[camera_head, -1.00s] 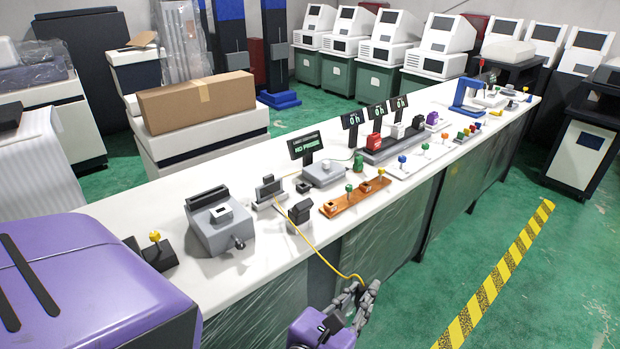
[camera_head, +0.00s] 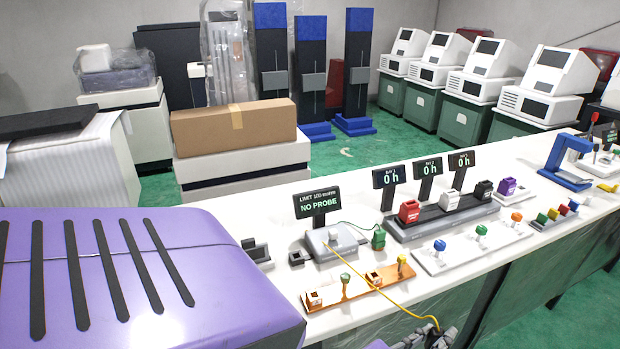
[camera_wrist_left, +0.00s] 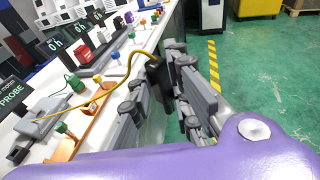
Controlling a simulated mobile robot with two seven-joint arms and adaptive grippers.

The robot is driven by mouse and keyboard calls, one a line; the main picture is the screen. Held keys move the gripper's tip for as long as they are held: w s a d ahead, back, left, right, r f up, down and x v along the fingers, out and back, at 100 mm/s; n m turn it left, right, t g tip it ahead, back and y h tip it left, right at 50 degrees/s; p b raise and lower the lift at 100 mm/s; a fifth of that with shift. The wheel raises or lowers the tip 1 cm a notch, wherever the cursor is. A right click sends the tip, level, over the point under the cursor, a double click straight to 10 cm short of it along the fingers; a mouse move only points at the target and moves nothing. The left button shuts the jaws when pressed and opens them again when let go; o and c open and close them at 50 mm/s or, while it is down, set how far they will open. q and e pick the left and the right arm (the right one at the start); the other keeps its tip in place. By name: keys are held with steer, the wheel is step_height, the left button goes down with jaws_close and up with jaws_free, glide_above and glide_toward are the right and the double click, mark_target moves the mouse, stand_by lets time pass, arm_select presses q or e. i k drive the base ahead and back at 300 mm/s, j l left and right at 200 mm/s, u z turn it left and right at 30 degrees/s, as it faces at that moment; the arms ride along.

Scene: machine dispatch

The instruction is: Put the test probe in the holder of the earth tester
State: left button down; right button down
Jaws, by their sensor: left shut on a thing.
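The earth tester (camera_head: 332,243) is a grey box on the white bench, with a display (camera_head: 317,203) reading "NO PROBE". A small dark block with a recess (camera_head: 299,257), possibly the probe holder, stands just left of it; it also shows in the left wrist view (camera_wrist_left: 19,153). A yellow cable (camera_head: 388,302) runs from the tester to my left gripper (camera_head: 434,338). In the left wrist view my left gripper (camera_wrist_left: 176,90) is shut on the black test probe (camera_wrist_left: 157,76), beyond the bench's front edge. Its tip is hidden. My right gripper is not in view.
An orange tray (camera_head: 345,292) with small sockets and knobs lies in front of the tester. A green plug (camera_head: 378,239) on a green cable stands right of it. A dark rack (camera_head: 443,220) with coloured blocks and a white knob strip (camera_head: 470,250) lie further right.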

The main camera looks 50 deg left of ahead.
mark_target(297, 261)
steer(key=i+u, duration=0.2)
steer(key=u, duration=0.25)
steer(key=i+u, duration=0.15)
steer(key=u, duration=0.3)
steer(key=i+l+u, duration=0.1)
steer(key=u, duration=0.35)
steer(key=i+u, duration=0.2)
steer(key=u, duration=0.2)
steer(key=i+l+u, duration=0.15)
steer(key=u, duration=0.2)
steer(key=i+l+u, duration=0.2)
steer(key=u, duration=0.2)
